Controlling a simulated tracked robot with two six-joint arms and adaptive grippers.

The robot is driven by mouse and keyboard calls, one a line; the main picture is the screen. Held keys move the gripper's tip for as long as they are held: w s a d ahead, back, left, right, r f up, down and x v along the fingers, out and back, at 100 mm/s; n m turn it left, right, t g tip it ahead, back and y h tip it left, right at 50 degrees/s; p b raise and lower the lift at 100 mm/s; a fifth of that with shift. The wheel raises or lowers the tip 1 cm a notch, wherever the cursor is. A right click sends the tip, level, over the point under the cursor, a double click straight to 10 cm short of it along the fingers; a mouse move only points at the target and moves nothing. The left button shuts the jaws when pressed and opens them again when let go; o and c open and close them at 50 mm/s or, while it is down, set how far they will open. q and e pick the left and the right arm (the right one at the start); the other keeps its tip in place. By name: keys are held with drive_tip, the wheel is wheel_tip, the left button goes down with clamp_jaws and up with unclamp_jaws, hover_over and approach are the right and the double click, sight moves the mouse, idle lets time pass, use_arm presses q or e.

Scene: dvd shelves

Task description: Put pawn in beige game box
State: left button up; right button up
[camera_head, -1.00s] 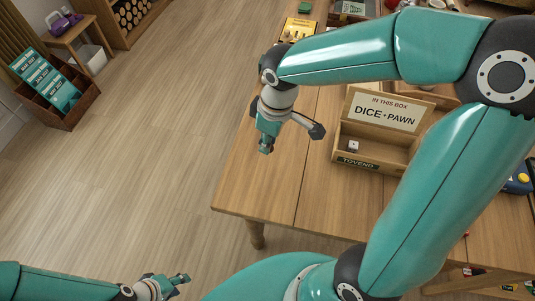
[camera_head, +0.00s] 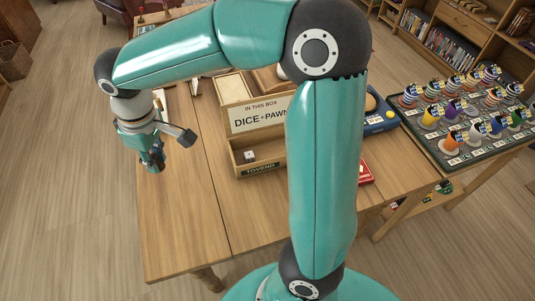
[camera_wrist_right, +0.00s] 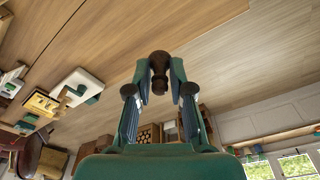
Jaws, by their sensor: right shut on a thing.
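The beige game box (camera_head: 240,170) stands open on the wooden table, with a sign on its raised lid reading "IN THIS BOX DICE + PAWN". A white die (camera_head: 250,156) lies inside it at the left. My right gripper (camera_head: 152,160) is to the left of the box, over the table's left part. In the right wrist view, my right gripper (camera_wrist_right: 159,75) is shut on the dark brown pawn (camera_wrist_right: 159,68), held between its fingertips. In the head view the pawn is mostly hidden by the fingers. My arm hides the box's right end. My left gripper is out of view.
A blue and yellow item (camera_head: 378,115) and a red box (camera_head: 366,173) lie right of my arm. A tray of colourful cone-shaped pieces (camera_head: 463,163) stands at the right. The table's front left part is clear.

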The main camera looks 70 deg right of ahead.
drive_tip(key=s+d+m+p, duration=0.2)
drive_tip(key=d+m, duration=0.3)
drive_tip(key=d, duration=0.6)
drive_tip(key=m+h+p, duration=0.1)
drive_tip(key=m+p, duration=0.1)
drive_tip(key=m, duration=0.4)
hover_over(269, 150)
drive_tip(key=w+a, duration=0.2)
drive_tip(key=s+d+f+m, duration=0.15)
drive_tip(key=s+d, duration=0.25)
drive_tip(key=s, duration=0.4)
drive_tip(key=shift+m+g, duration=0.3)
drive_tip(key=shift+m, duration=0.05)
drive_tip(key=f+p, duration=0.1)
drive_tip(key=f, duration=1.3)
drive_tip(key=shift+w+d+f+p, duration=0.1)
drive_tip(key=shift+w+f+p, duration=0.1)
drive_tip(key=shift+f+p, duration=0.15)
drive_tip(key=shift+f, duration=2.25)
